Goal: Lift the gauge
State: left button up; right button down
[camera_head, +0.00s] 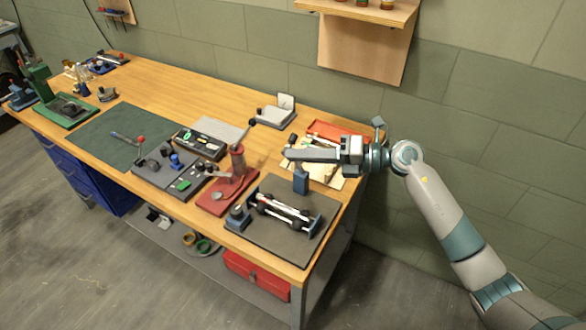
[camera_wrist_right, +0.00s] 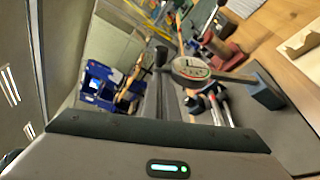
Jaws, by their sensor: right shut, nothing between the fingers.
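The gauge (camera_wrist_right: 190,68) shows in the right wrist view as a round pale dial in a dark rim. Its stem runs toward a dark blue block (camera_wrist_right: 265,91), which stands on the dark mat. In the head view the blue block (camera_head: 301,181) is right under my right gripper (camera_head: 287,154), which hides most of the gauge. My right gripper is shut and empty, pointing left. In the wrist view its fingers (camera_wrist_right: 158,95) are beside the dial, with no grip on it. My left gripper is out of view.
A fixture with rods (camera_head: 283,209) sits on the dark mat in front of the block. A red stand (camera_head: 232,180) is to its left, and an orange tray (camera_head: 335,131) lies behind. The green mat (camera_head: 95,133) has free room.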

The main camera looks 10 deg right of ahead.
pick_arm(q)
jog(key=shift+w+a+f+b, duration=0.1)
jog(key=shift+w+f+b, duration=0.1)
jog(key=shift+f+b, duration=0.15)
pick_arm(e)
jog(key=w+m, duration=0.1)
jog(key=w+d+r, duration=0.1)
jog(key=w+d+m+y, duration=0.1)
jog(key=shift+d+r+m, duration=0.2)
jog(key=shift+r+m, duration=0.1)
jog(key=shift+r, duration=0.05)
